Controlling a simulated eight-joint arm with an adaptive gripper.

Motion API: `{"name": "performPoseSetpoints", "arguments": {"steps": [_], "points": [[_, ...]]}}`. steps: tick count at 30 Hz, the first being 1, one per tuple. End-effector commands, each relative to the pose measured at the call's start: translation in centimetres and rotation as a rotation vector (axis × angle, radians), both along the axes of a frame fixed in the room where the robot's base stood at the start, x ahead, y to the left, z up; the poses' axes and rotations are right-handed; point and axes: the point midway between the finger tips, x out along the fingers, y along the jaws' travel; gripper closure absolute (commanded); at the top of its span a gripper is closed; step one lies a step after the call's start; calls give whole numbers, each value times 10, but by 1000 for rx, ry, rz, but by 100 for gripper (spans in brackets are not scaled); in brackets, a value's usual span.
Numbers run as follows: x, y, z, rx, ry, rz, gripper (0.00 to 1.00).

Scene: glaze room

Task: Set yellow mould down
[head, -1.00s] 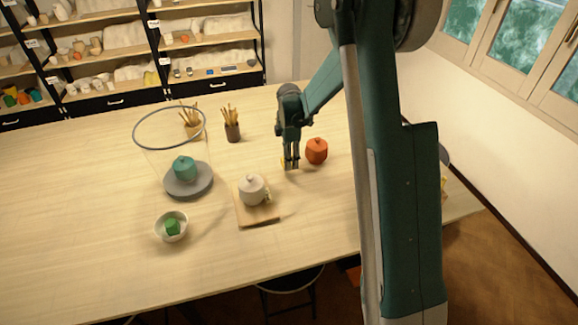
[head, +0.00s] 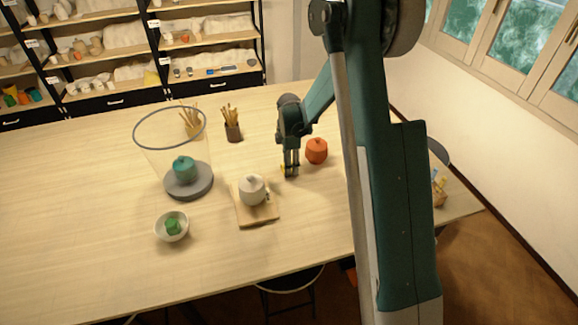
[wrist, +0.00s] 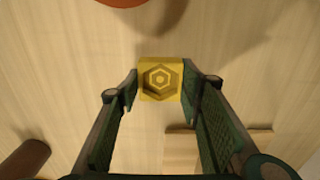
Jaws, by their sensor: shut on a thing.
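The yellow mould (wrist: 160,79) is a small square block with a hexagonal pattern on its top face. It sits between the fingertips of my gripper (wrist: 160,88) in the wrist view, and the gripper is shut on it. In the head view my gripper (head: 291,172) points straight down, low over the table, left of the orange lidded jar (head: 316,151). Only a sliver of the yellow mould (head: 284,169) shows there beside the fingers. I cannot tell whether its underside touches the table.
A pale lidded jar (head: 252,190) stands on a wooden board (head: 258,220) just front-left of my gripper. Brush pots (head: 233,132) stand behind. The front-left table is clear.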

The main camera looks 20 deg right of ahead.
Motion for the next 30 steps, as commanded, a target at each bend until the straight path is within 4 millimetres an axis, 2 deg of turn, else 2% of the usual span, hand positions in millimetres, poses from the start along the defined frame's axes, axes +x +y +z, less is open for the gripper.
{"name": "performPoseSetpoints", "arguments": {"steps": [5, 6, 9, 23, 30], "points": [[0, 0, -4, 0, 0, 0, 77], [0, 0, -4, 0, 0, 0, 63], [0, 0, -3, 0, 0, 0, 49], [0, 0, -1, 0, 0, 0, 49], [0, 0, 12, 0, 0, 0, 49]]}}
